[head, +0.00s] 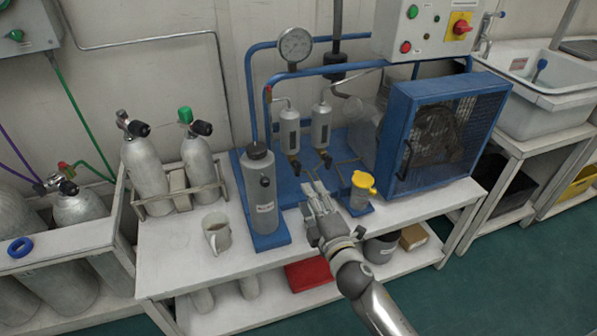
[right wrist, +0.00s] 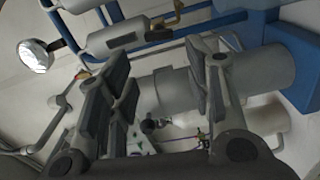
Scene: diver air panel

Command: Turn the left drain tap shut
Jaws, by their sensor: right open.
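The left drain tap (head: 295,168) is a small dark fitting under the left grey separator cylinder (head: 289,132). A similar right drain tap (head: 327,160) sits under the right separator cylinder (head: 320,125). My right gripper (head: 315,188) is open and empty, in front of and below both taps, apart from them. In the right wrist view its two fingers (right wrist: 160,88) are spread, with no tap between them. A grey cylinder with a label (right wrist: 118,38) shows above the fingers there; I cannot tell which separator it is. My left gripper is not in view.
A tall grey filter cylinder (head: 262,190) stands left of my right gripper, and a yellow-topped jar (head: 361,190) stands close on its right. The blue caged compressor (head: 440,130) is further right. A pressure gauge (head: 295,45) is above.

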